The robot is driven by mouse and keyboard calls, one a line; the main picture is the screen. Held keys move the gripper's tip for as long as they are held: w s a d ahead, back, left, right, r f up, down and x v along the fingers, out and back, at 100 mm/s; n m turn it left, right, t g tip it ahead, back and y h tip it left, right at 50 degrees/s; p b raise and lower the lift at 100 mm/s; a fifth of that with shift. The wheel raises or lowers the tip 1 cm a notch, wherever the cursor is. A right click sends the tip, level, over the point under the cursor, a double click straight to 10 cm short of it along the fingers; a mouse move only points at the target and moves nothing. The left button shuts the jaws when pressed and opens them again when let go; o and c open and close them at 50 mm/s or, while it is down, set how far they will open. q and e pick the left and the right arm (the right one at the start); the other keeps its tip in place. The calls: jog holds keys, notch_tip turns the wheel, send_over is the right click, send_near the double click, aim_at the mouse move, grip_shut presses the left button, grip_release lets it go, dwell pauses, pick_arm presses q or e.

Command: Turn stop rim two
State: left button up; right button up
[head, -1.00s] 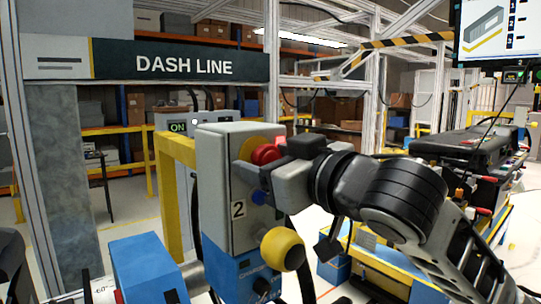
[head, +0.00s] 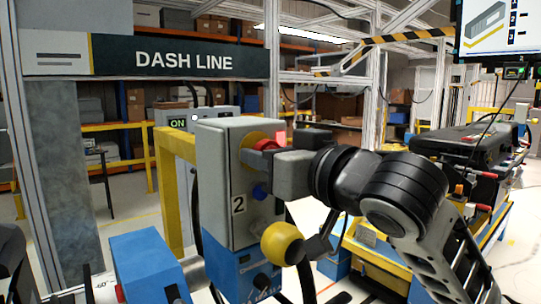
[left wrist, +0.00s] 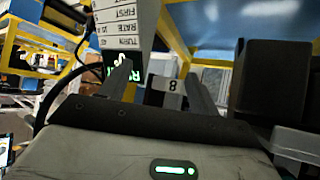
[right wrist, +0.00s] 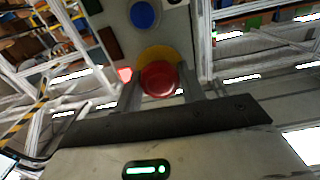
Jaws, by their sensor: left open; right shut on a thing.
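The red stop rim (head: 267,144) sits on a yellow collar (head: 248,150) on the grey control box (head: 226,165) marked 2. My right gripper (head: 284,150) is shut on the red stop rim from the right side and hides part of it. In the right wrist view the red rim (right wrist: 161,79) lies between my right fingers (right wrist: 163,92), with the yellow collar behind it. My left gripper (left wrist: 162,84) shows in the left wrist view, open, with a plate marked 8 seen between its fingers.
A blue button (head: 259,191) and a yellow knob (head: 282,243) are on the box below my right gripper. A yellow post (head: 174,190) stands behind the box. A blue block (head: 149,265) is at the lower left. A dark dashboard module (head: 465,147) lies at the right.

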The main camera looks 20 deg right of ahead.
jog(key=shift+m, duration=2.2)
